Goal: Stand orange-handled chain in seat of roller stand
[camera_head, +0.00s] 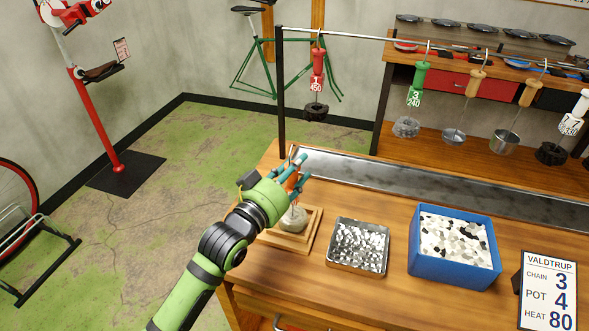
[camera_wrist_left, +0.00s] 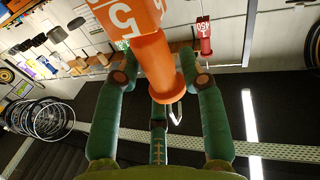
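Finger contact with the handle is unclear. My right gripper is out of view.
A metal tray of crumpled silvery pieces (camera_head: 330,259) and a blue bin of black and white pieces (camera_head: 415,265) stand right of the stand. A number card (camera_head: 549,292) is at far right. A rail (camera_head: 372,35) with hanging handled chains and pots runs behind the metal trough (camera_head: 420,188).

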